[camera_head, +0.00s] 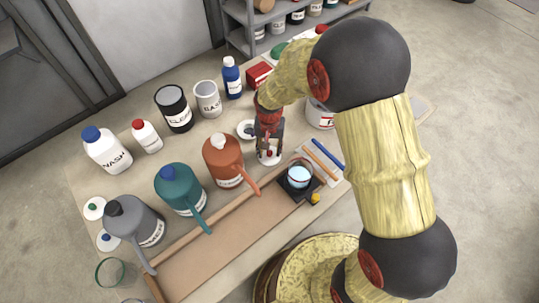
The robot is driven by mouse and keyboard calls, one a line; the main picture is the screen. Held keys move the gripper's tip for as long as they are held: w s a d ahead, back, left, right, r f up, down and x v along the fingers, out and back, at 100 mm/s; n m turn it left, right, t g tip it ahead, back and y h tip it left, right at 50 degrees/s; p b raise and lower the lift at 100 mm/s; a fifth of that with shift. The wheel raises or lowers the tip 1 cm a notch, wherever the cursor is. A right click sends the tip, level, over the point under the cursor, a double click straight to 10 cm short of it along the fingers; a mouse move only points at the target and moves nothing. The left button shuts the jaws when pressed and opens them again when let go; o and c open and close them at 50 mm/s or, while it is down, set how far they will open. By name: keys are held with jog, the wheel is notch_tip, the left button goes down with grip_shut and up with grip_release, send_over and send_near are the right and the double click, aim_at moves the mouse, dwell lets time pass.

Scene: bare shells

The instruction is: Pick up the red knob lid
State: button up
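The red knob lid (270,159) is a small pale disc with a red knob, low on the table right of the orange watering can. My gripper (268,149) points down right over it, with its dark fingers at the knob. The fingers cover part of the lid. I cannot tell whether they are closed on the knob or just around it.
An orange can (222,160) stands close on the left, and a dark-knobbed lid (245,130) lies just behind it. A black scale with a glass dish (299,176) is at the front right. A wooden-edged tray (225,238) runs along the front. Bottles and tins crowd the back.

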grip_shut()
dwell(0.3)
